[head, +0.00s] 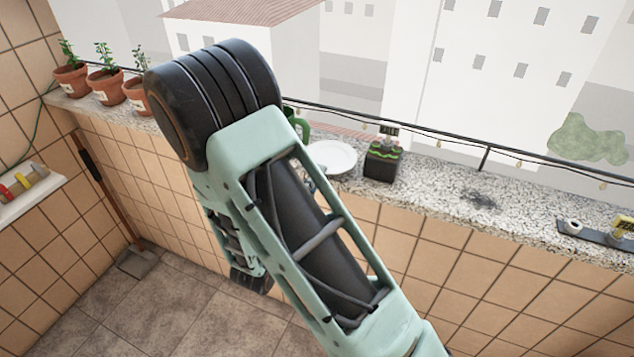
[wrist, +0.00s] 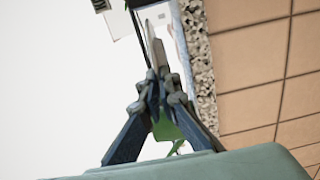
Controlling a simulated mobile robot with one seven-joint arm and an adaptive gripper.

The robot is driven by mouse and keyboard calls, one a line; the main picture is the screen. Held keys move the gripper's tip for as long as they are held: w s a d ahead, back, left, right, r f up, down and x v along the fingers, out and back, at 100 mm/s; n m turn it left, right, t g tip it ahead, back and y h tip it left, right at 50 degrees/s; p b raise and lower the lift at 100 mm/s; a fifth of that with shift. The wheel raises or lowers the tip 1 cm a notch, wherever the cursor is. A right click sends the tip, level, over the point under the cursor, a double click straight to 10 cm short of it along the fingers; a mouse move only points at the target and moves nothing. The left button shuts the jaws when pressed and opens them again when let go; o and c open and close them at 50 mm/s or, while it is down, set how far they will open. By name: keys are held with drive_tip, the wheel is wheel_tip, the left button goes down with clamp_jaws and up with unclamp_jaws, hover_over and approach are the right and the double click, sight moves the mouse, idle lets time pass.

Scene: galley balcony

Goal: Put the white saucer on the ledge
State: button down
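The white saucer (head: 332,157) shows in the head view at the granite ledge (head: 440,185), face up and close over or on its surface; I cannot tell whether it touches. My gripper (wrist: 157,78) is mostly hidden behind my arm in the head view. In the wrist view its fingers are closed together on the near rim of the saucer (wrist: 155,45), which appears thin and nearly edge-on. The ledge (wrist: 198,50) runs along the right of the fingers there.
A dark box with a small sign (head: 383,160) stands just right of the saucer. A green mug (head: 297,122) is partly hidden behind my arm. Potted plants (head: 105,85) line the left ledge. A dark tray (head: 598,233) lies far right.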

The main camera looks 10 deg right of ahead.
drive_tip(key=shift+a+f, duration=0.1)
drive_tip(key=shift+f, duration=1.2)
drive_tip(key=shift+f, duration=0.1)
drive_tip(key=c, duration=2.2)
unclamp_jaws()
drive_tip(key=shift+o, duration=0.2)
